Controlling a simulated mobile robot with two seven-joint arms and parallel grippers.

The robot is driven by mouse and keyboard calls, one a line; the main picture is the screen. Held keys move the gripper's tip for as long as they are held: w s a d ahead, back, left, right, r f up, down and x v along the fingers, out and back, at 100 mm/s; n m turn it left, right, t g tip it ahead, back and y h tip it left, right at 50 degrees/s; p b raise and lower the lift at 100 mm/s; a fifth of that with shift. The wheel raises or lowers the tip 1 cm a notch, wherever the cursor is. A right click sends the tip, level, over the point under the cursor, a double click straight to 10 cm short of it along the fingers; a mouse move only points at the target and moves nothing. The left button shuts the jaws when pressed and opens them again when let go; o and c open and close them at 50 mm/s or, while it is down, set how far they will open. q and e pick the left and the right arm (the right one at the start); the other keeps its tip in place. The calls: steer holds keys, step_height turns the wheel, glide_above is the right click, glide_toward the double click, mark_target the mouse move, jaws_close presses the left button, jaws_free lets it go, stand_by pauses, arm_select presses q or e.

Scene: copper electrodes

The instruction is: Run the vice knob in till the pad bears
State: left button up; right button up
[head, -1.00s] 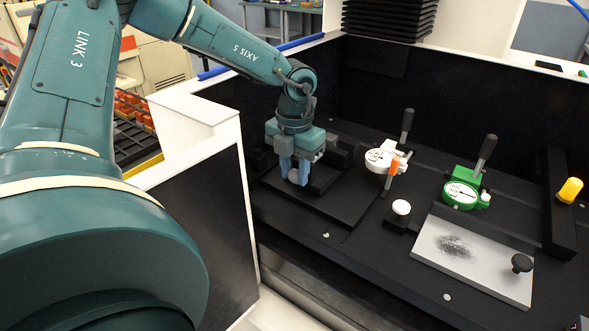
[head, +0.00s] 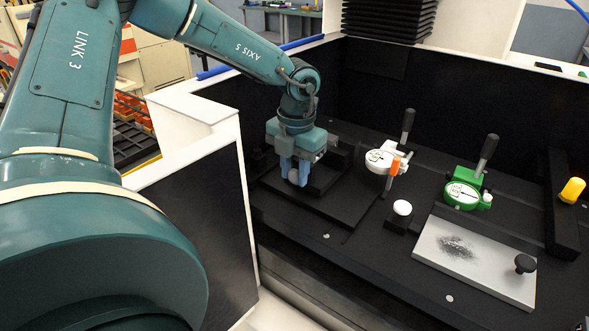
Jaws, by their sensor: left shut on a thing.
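My left gripper (head: 296,172) reaches down over the black vice (head: 325,180) on the machine bed. Its blue fingers point down and are shut at the near side of the vice. What lies between the fingers is mostly hidden, so I cannot make out the vice knob or the pad. I cannot see whether the pad touches anything. My right gripper is not in view.
Right of the vice stand a white dial gauge (head: 381,161) and a green dial gauge (head: 462,195), both with black levers. A white ball (head: 402,207) sits on a black block. A grey plate (head: 472,262) with a black knob (head: 525,263) lies in front. Dark walls enclose the bed.

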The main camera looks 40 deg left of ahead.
mark_target(297, 173)
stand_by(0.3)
arm_select(q)
steer(key=o, duration=1)
step_height(297, 173, up, 13)
steer(key=shift+d+b, duration=0.2)
steer(key=shift+b, duration=0.2)
steer(key=shift+w+d+r, duration=0.1)
